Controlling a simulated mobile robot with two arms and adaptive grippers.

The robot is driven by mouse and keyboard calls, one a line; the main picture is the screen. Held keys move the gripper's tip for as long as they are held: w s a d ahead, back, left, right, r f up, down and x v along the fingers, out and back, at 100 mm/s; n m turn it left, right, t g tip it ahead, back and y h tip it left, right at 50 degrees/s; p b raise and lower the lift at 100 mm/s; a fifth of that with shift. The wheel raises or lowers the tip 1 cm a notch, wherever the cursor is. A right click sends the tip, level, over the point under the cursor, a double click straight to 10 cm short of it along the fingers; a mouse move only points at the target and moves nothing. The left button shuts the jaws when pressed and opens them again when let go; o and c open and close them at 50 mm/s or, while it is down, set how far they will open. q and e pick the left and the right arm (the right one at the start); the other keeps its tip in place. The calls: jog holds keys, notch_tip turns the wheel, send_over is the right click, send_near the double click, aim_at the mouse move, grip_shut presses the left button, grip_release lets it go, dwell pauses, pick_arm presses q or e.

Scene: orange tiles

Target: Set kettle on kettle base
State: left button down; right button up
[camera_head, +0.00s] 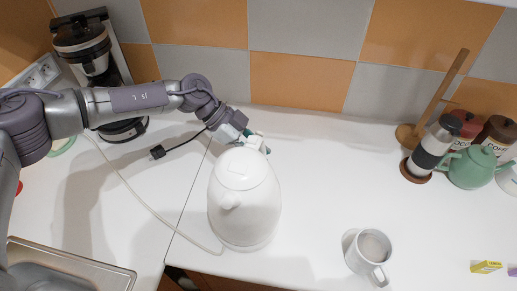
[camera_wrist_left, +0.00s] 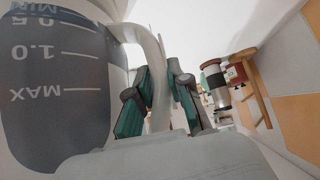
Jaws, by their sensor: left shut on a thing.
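The white kettle (camera_head: 245,210) is upright at the front middle of the white counter, its lid and spout facing the head camera. In the left wrist view the kettle (camera_wrist_left: 60,85) shows a grey level window with upside-down markings. My left gripper (camera_head: 259,144) reaches over from behind and is shut on the kettle's handle. In the left wrist view, the green-padded fingers (camera_wrist_left: 160,100) lie on both sides of the white handle (camera_wrist_left: 155,50). A kettle base is not clearly visible; a white cord (camera_head: 148,208) runs to the kettle's bottom. My right gripper is not in view.
A white mug (camera_head: 370,250) stands to the right, near the front. A coffee maker (camera_head: 85,45) is at the back left, a sink (camera_head: 70,268) at the front left. A grinder (camera_head: 432,148), green teapot (camera_head: 472,167) and canisters stand at the right. The counter between is clear.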

pick_arm(q)
jog(key=shift+d+f, duration=0.1)
jog(key=shift+f, duration=0.4)
dwell(0.8)
jog(key=c, duration=1.4)
grip_release()
jog(key=shift+o, duration=0.2)
jog(key=shift+s+f, duration=0.1)
jog(key=shift+f, duration=0.1)
jog(key=shift+p+v, duration=0.4)
jog(key=shift+v, duration=0.5)
jog(key=p+v, duration=0.6)
jog(key=v, duration=0.3)
jog(key=shift+r, duration=0.15)
